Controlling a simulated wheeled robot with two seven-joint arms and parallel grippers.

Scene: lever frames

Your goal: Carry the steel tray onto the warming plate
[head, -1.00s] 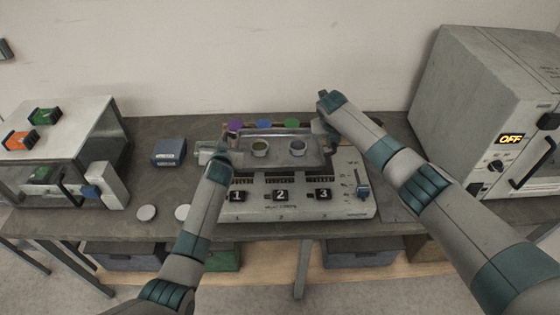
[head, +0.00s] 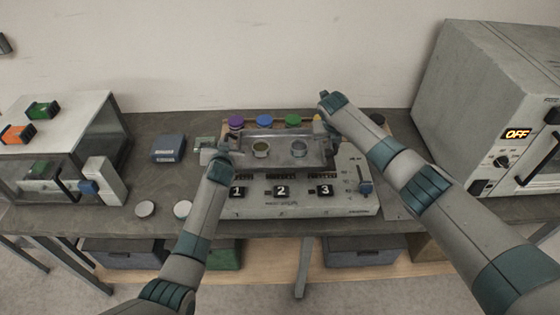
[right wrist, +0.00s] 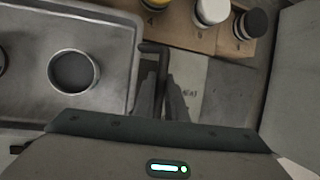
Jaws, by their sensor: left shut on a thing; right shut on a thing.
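The steel tray (head: 279,151) carries two round metal cups and looks level, above the bench unit. The right wrist view shows the tray (right wrist: 115,58) with one cup (right wrist: 74,72) in full. My left gripper (head: 222,149) is shut on the tray's left end. My right gripper (head: 329,130) is shut at its right end; in the right wrist view its fingers (right wrist: 163,95) are around the dark handle. I cannot pick out the warming plate for certain; the grey unit marked 1, 2, 3 (head: 300,209) lies partly under the tray, which hides its rear.
Several capped jars, one purple (head: 235,122), one green (head: 292,120), stand in a row close behind the tray. A large oven showing OFF (head: 470,90) stands right.

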